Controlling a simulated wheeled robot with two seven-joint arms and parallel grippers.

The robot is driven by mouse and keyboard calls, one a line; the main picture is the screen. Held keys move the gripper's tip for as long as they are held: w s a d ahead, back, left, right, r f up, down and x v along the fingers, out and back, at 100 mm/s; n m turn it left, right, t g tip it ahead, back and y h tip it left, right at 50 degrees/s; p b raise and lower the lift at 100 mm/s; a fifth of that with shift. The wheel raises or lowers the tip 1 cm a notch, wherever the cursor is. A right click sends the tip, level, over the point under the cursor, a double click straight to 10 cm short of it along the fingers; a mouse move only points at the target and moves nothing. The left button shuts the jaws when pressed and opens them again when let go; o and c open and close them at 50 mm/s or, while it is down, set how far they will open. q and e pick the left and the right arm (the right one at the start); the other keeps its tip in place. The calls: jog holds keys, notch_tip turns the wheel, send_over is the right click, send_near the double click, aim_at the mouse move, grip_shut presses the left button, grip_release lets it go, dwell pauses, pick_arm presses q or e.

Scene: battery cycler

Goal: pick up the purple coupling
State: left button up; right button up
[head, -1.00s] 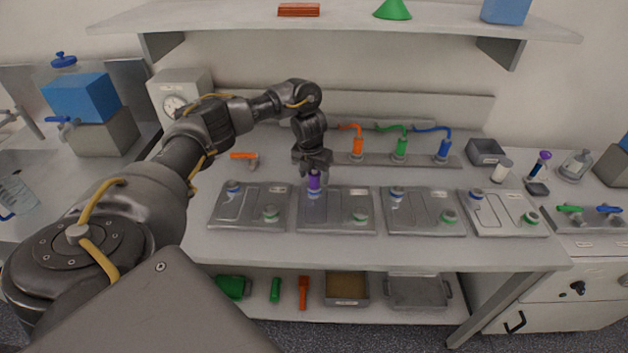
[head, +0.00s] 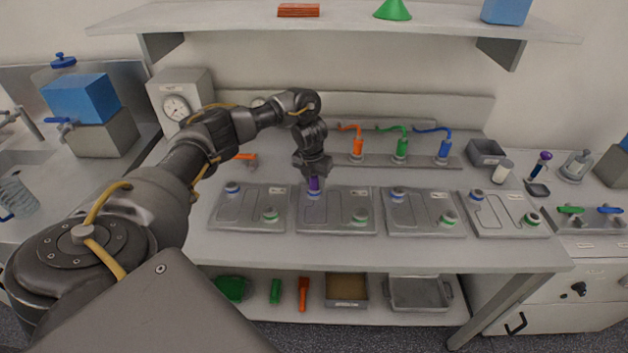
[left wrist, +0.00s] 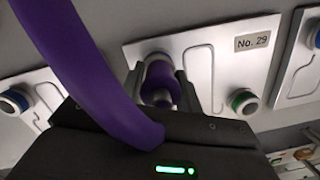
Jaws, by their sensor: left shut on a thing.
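The purple coupling (head: 314,184) is upright at the blue-ringed left fitting (head: 314,194) of the second plate (head: 340,226) from the left. My left gripper (head: 313,178) points down and is shut on the coupling. In the left wrist view the purple coupling (left wrist: 160,82) sits between the two fingers, in line with the fitting. I cannot tell whether it is seated on the fitting. A thick purple hose (left wrist: 85,70) crosses the foreground of that view. The plate carries the label No. 29 (left wrist: 252,42). My right gripper is not in view.
Similar plates lie to the left (head: 247,226) and right (head: 425,227). Behind them a rail holds orange (head: 357,148), green (head: 402,148) and blue (head: 444,150) couplings with hoses. A grey bin (head: 486,152) stands at the back right. A shelf (head: 340,22) overhangs the bench.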

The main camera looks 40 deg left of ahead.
pick_arm(q)
jog(key=shift+w+r, duration=0.15)
jog(key=shift+r, duration=0.4)
notch_tip(320, 180, up, 3)
jog(key=shift+f+p, duration=0.2)
jog(key=shift+p, duration=0.2)
jog(key=s+r+p, duration=0.1)
jog(key=s+r, duration=0.3)
jog(key=s, duration=0.3)
jog(key=s+a+r, duration=0.1)
jog(key=s+r, duration=0.4)
jog(key=s, duration=0.2)
jog(key=shift+s+a+r+p, duration=0.15)
jog(key=shift+a+p, duration=0.05)
jog(key=shift+p, duration=0.2)
